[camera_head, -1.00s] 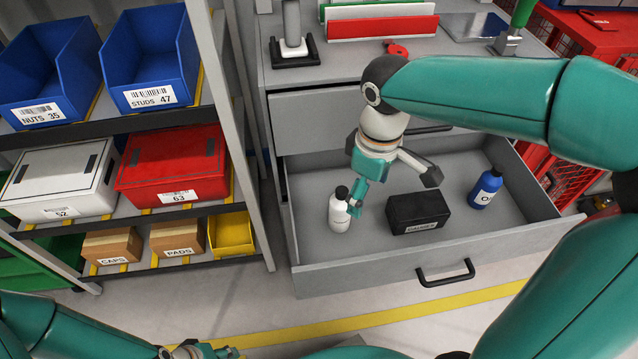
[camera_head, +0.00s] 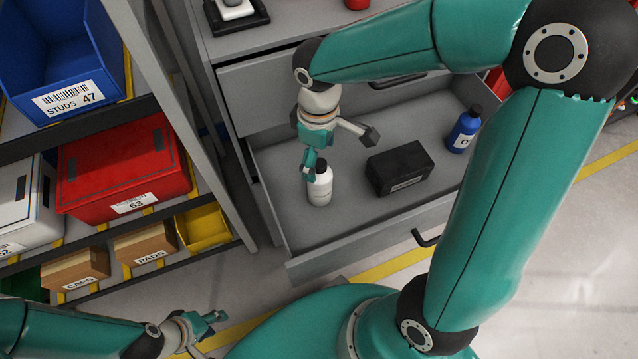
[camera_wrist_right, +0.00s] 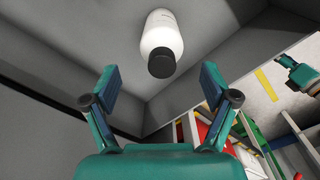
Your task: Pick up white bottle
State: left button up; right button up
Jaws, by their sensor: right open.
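The white bottle (camera_head: 320,189) with a black cap stands upright in the open grey drawer, near its left side. My right gripper (camera_head: 341,152) reaches down into the drawer, open and empty. In the head view, one of its fingers is beside the bottle's cap and the other is spread out to the right. In the right wrist view, the bottle (camera_wrist_right: 162,38) lies ahead of the open fingers (camera_wrist_right: 162,85), roughly centred between them, with its black cap towards the gripper. My left gripper (camera_head: 212,333) is low at the lower left, open and empty, away from the drawer.
A black box (camera_head: 399,168) and a blue bottle (camera_head: 464,130) stand in the drawer (camera_head: 350,236), to the white bottle's right. The drawer walls surround them. A shelf rack with a red box (camera_head: 122,170), a yellow bin (camera_head: 204,231) and cartons (camera_head: 145,243) stands at left.

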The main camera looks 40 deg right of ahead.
aim_at(319, 175)
jog(key=shift+s+f+b, duration=0.1)
jog(key=shift+f+b, duration=1)
jog(key=shift+f, duration=2.35)
jog(key=c, duration=1.5)
jog(key=shift+r, duration=0.15)
